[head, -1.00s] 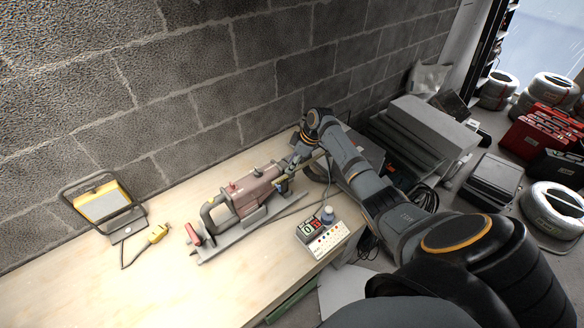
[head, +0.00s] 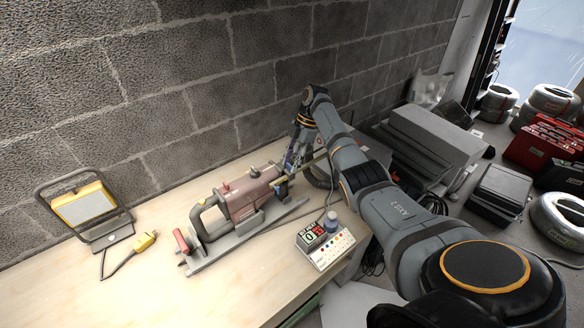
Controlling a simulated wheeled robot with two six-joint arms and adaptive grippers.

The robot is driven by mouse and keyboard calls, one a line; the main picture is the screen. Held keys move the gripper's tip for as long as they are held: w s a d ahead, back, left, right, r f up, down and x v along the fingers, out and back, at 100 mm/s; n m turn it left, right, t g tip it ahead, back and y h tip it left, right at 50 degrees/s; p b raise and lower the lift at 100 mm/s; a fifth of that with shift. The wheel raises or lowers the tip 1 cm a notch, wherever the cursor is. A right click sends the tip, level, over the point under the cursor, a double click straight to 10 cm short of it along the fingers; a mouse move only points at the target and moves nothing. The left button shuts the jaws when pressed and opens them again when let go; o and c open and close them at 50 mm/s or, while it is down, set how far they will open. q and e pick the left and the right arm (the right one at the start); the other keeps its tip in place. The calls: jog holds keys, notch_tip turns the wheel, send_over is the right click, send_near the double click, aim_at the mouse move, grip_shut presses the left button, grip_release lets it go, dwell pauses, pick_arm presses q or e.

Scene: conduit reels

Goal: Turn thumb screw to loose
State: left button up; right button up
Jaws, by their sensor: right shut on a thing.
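A dusty-red power tool (head: 247,196) with a grey handle and base lies on the wooden bench against the block wall. My right gripper (head: 287,174) is at the tool's right end, by its narrow front part. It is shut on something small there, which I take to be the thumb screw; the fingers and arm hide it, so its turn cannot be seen. My left gripper is not in view.
A yellow work lamp (head: 84,204) and yellow plug (head: 145,241) are at the left. The bench (head: 150,290) front left is clear.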

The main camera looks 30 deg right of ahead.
jog(key=shift+n+b, duration=0.3)
jog(key=shift+n, duration=0.1)
dwell(0.3)
jog(key=o, duration=1.2)
jog(key=shift+c, duration=0.2)
jog(key=v, duration=1.2)
jog(key=shift+w, duration=0.3)
jog(key=shift+s, duration=0.1)
